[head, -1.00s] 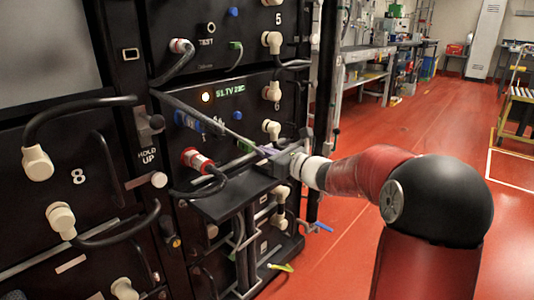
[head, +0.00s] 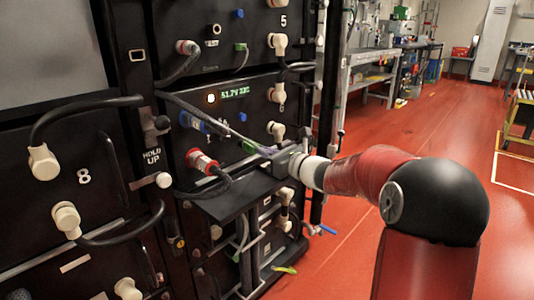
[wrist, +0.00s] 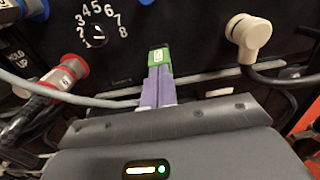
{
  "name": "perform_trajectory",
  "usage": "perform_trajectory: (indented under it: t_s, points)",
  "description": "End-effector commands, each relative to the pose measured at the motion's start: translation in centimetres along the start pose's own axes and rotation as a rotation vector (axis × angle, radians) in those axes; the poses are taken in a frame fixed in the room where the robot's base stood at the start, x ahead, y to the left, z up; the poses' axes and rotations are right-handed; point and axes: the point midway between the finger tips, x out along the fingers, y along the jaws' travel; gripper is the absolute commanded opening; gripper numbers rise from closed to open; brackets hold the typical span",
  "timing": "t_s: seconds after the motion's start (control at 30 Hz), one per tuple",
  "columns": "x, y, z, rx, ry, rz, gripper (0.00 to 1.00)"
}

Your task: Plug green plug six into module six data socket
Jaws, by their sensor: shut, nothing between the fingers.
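Module six (head: 262,92) is the black unit with a lit display and a "6" at its right. In the wrist view, a green plug (wrist: 158,55) with a dark end and a white label stands against the module's face. My gripper (wrist: 157,85) has purple fingers, shut together with nothing between them, right at the plug's near end. I cannot tell whether they touch it. In the head view my gripper (head: 266,152) is at the lower part of module six, with the green plug (head: 248,147) just left of its tips. The data socket is hidden, so I cannot tell how deep the plug sits.
A red plug (wrist: 68,72) and a dial (wrist: 98,36) are left of my fingers; a cream elbow connector (wrist: 248,38) is at right. A grey cable (wrist: 70,97) crosses close to my fingers. Module five (head: 262,20) is above.

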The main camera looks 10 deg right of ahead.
Motion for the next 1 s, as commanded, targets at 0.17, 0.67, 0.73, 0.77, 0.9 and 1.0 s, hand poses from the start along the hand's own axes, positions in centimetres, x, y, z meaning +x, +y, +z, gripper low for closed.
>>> perform_trajectory:
  t_s: [0.17, 0.67, 0.73, 0.77, 0.9, 1.0]
  points:
    - [0.4, 0.1, 0.0, 0.001, 0.000, 0.001, 0.00]
    - [-1.6, 0.0, -0.1, -0.001, 0.002, 0.000, 0.00]
    - [-2.3, 0.0, -0.1, 0.000, 0.001, 0.001, 0.00]
    - [-2.6, 0.0, -0.1, 0.000, 0.002, 0.000, 0.00]
    - [-3.9, 0.0, 0.0, 0.000, 0.000, 0.000, 0.00]
    - [-4.3, 0.0, -0.1, 0.001, 0.001, 0.000, 0.00]
